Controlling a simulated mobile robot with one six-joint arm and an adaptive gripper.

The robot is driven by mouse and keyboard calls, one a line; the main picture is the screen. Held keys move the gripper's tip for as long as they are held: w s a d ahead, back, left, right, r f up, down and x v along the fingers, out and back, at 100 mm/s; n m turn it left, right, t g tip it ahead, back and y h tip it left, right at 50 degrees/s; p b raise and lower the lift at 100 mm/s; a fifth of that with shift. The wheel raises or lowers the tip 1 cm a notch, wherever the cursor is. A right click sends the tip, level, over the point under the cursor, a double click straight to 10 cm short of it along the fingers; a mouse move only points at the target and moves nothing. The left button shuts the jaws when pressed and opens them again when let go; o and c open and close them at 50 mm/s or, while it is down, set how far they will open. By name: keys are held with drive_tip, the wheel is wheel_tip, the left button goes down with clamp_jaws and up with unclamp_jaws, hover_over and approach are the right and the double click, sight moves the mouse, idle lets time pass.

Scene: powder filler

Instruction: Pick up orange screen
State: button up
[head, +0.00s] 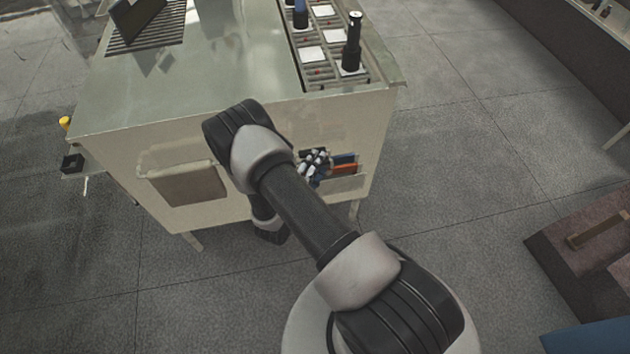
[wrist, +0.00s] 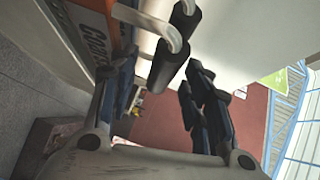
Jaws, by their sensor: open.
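An orange panel with pale lettering (wrist: 84,20), apparently the same thing, is at the upper left of the wrist view, partly cut off by the frame edge. My gripper (wrist: 162,72) is open, with its left finger close to this panel. Whether they touch is unclear. In the head view my gripper (head: 314,160) is at the left end of the holder, partly hidden by my arm.
Two black handles with pale hooked ends (wrist: 168,62) show between and beyond my fingers. The pale bench (head: 200,90) carries a rack with a dark bottle (head: 352,45). A beige pocket (head: 188,185) is on its front left.

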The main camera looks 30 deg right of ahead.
drive_tip(key=shift+c, duration=0.2)
clamp_jaws()
idle(0.4)
